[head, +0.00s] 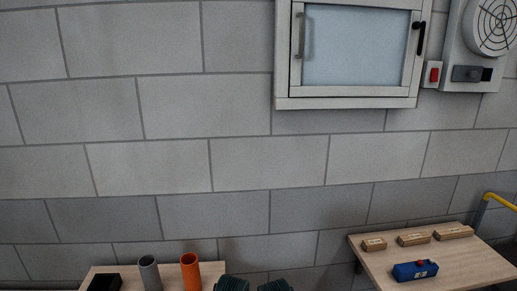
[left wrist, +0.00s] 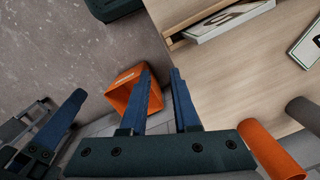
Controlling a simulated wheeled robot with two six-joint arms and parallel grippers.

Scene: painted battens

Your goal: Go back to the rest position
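My left gripper (left wrist: 161,85) shows in the left wrist view, with its two blue fingers apart and nothing between them. Part of what looks like my right gripper (left wrist: 62,122) shows at the left of that view; one blue finger is clear, and its opening cannot be made out. In the head view neither gripper can be clearly seen. Two dark ridged shapes at the bottom middle are cut off by the frame edge, and I cannot tell what they are.
A bench (head: 212,272) at lower left bears a grey cylinder (head: 150,273), an orange cylinder (head: 190,272) and a black block (head: 104,282). A right-hand bench (head: 455,262) bears wooden blocks (head: 414,239) and a blue object (head: 415,271). An orange bin (left wrist: 122,92) stands beyond the left fingers.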

